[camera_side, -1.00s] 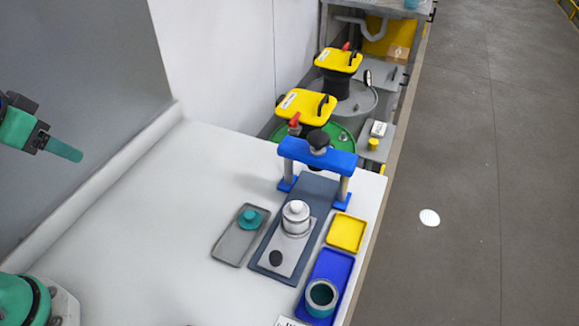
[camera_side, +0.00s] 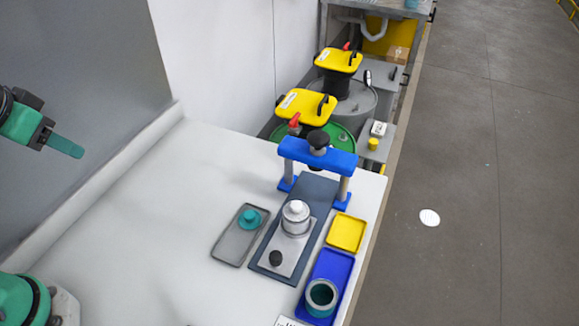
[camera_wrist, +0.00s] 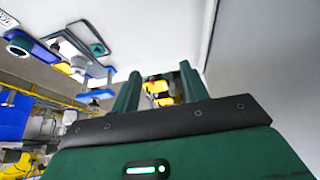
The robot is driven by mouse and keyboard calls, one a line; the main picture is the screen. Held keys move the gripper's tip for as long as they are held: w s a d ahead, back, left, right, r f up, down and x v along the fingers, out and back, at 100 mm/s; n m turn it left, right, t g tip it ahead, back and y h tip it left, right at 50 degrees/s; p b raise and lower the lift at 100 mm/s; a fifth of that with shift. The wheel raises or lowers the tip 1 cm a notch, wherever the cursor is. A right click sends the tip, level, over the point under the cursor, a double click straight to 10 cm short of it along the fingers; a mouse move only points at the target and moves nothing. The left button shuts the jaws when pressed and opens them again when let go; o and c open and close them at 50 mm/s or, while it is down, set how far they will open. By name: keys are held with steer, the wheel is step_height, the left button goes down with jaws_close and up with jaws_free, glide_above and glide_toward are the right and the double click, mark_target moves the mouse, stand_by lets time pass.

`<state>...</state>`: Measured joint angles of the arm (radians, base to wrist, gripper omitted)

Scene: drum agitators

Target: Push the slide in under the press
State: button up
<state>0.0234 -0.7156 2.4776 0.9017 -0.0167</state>
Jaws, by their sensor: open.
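The slide (camera_side: 292,251) is a light grey plate with a black knob (camera_side: 276,258) at its near end. It lies on a dark grey base plate (camera_side: 262,265). A metal cylinder with a white top (camera_side: 296,215) stands upright on the slide. The press (camera_side: 318,155) is a blue bridge on two posts with a black knob on top. The slide and cylinder are in front of the bridge, not under it. My gripper (camera_side: 66,147) is high at the left, far from the slide. In the wrist view, its two green fingers (camera_wrist: 158,86) are apart with nothing held between them.
A grey tray (camera_side: 229,247) with a teal knobbed piece (camera_side: 250,219) lies left of the base. A yellow tray (camera_side: 346,233) and a blue tray (camera_side: 335,265) with a teal ring-shaped cup (camera_side: 321,295) lie right. Yellow-lidded drums (camera_side: 306,106) stand behind. The table's left side is clear.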

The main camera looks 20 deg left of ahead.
steer(key=w+d+m+g+h, duration=0.1)
steer(key=w+d+g, duration=0.1)
steer(key=w+d, duration=0.45)
steer(key=m+g+y, duration=0.1)
steer(key=m+g, duration=0.1)
steer(key=g, duration=0.1)
glide_above(276, 255)
step_height(276, 255, down, 14)
steer(key=shift+a+r, duration=0.15)
steer(key=shift+r, duration=0.1)
steer(key=shift+f, duration=0.1)
steer(key=shift+f, duration=0.1)
steer(key=shift+f, duration=3.8)
